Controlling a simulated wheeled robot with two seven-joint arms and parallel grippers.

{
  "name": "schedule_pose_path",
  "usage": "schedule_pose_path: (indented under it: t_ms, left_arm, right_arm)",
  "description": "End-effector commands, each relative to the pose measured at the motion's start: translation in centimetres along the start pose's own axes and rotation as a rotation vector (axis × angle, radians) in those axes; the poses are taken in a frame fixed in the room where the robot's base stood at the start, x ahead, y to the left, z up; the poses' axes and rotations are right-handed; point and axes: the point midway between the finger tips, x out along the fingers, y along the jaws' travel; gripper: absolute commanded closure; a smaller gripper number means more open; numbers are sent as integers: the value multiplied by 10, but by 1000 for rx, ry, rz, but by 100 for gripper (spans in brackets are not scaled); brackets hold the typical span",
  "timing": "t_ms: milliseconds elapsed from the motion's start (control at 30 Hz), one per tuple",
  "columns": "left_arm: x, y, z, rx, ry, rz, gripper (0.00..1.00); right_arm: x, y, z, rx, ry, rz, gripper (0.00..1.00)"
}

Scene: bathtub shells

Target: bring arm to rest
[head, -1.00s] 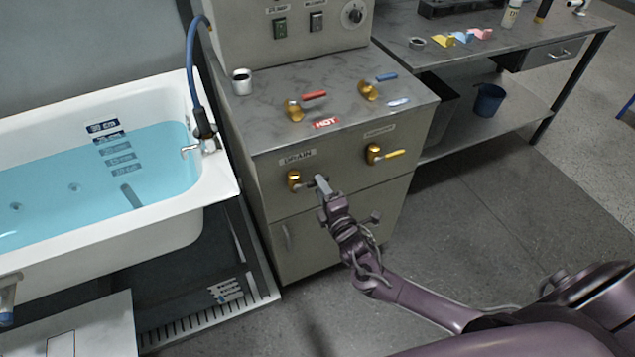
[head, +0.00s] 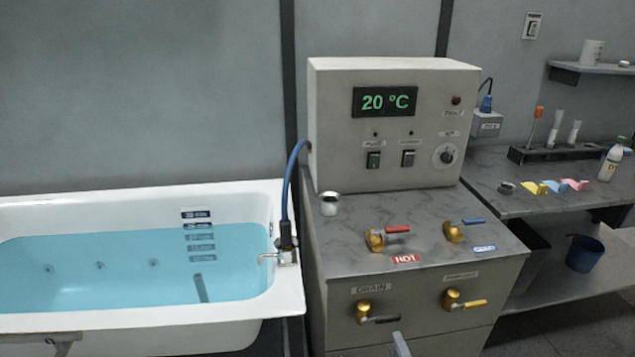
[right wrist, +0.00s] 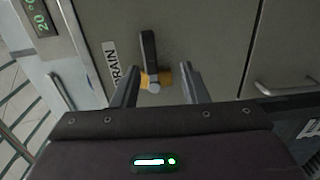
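Nothing is clamped. In the head view the drain valve (head: 364,314) is on the cabinet front, its lever pointing right. A grey part (head: 62,340) at the lower left edge may be my left gripper; its fingers cannot be made out.
The white bathtub (head: 288,300) holds blue water. The control box (head: 330,120) reads 20 °C above the cabinet top (head: 345,245), which carries red-handled (head: 396,229) and blue-handled (head: 472,221) valves. A yellow-handled valve (head: 472,303) is on the front. A side bench (head: 520,200) stands right.

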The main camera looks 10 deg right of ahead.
Motion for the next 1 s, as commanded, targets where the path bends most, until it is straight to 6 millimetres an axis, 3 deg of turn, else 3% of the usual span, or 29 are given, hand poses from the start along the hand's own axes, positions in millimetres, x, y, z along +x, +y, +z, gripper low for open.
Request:
schedule_pose_path:
  t_ms: [167, 267, 400, 467, 600, 700, 800, 900, 1000]
  left_arm:
    - [0, 0, 0, 0, 0, 0, 45]
    - [0, 0, 0, 0, 0, 0, 45]
    - [0, 0, 0, 0, 0, 0, 45]
    - [0, 0, 0, 0, 0, 0, 45]
    - [0, 0, 0, 0, 0, 0, 45]
    - [0, 0, 0, 0, 0, 0, 45]
    - [0, 0, 0, 0, 1, -1, 45]
    - [0, 0, 0, 0, 1, -1, 45]
    - [0, 0, 0, 0, 1, -1, 45]
  right_arm:
    - [-25, -92, 22, 175, -80, -223, 60]
    - [-58, -160, 35, 327, -167, -394, 60]
    - [-123, -246, 45, 537, -321, -616, 60]
    - [-156, -279, 44, 625, -396, -706, 60]
    - [-243, -342, 35, 817, -591, -899, 60]
    - [-304, -374, 22, 933, -731, -1013, 60]
    - [-353, -392, 7, 1021, -849, -1099, 60]
    - [-388, -402, -4, 1076, -935, -1155, 60]
    - [-406, -406, -10, 1104, -980, -1183, 60]
